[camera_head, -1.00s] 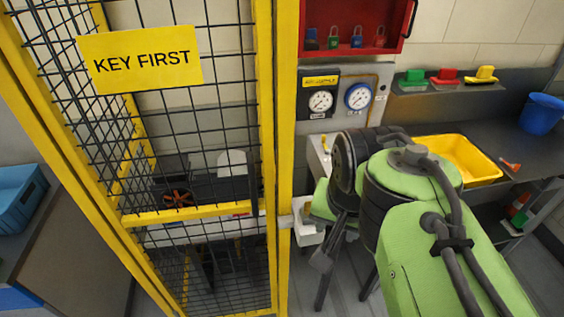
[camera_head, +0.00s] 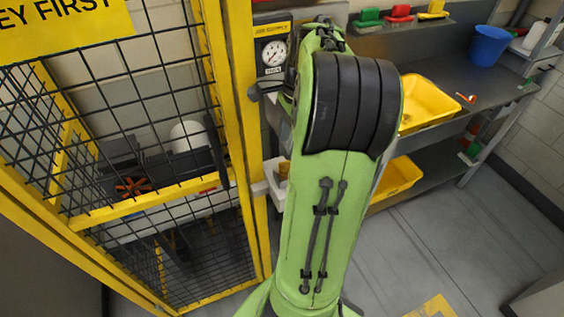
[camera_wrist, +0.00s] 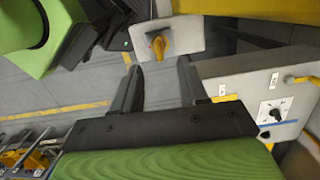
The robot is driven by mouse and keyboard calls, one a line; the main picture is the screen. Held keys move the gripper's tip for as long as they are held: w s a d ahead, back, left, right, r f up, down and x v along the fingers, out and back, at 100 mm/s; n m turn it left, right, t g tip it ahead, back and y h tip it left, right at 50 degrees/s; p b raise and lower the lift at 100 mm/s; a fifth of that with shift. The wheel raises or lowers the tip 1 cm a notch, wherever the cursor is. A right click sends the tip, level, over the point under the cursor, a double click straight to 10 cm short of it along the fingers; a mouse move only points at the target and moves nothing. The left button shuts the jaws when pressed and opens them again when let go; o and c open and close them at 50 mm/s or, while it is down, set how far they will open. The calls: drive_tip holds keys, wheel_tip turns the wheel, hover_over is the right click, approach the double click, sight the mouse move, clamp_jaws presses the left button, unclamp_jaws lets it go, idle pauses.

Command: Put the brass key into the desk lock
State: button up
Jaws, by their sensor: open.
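A brass-yellow key-like piece (camera_wrist: 157,43) sits on a pale plate in the wrist view, just beyond the fingertips and between them in the picture. I cannot tell whether it touches them. My gripper (camera_wrist: 158,66) is open, with nothing held between its fingers. In the head view, a pale box (camera_head: 268,180) is fixed by the yellow gate post; my arm partly covers its brass-coloured piece. A pale desk panel (camera_wrist: 235,90) at right in the wrist view carries a round switch or lock (camera_wrist: 273,111) with markings. The head view hides my gripper behind my arm.
A yellow mesh cage (camera_head: 130,120) stands at left, close beside my arm. A gauge (camera_head: 273,52) is on the wall behind. A bench with a yellow tray (camera_head: 428,102) and blue bucket (camera_head: 489,46) is at right. Floor at lower right is mostly clear.

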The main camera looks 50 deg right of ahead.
sight(285, 162)
drive_tip(key=f, duration=0.2)
drive_tip(key=f+b, duration=0.1)
drive_tip(key=f, duration=0.2)
drive_tip(key=a+f+b, duration=0.1)
drive_tip(key=f, duration=0.2)
drive_tip(key=shift+w+f, duration=0.2)
drive_tip(key=shift+w, duration=0.1)
drive_tip(key=shift+c, duration=0.3)
clamp_jaws()
drive_tip(key=shift+r, duration=0.2)
drive_tip(key=shift+r+p, duration=1.7)
drive_tip(key=shift+p, duration=0.35)
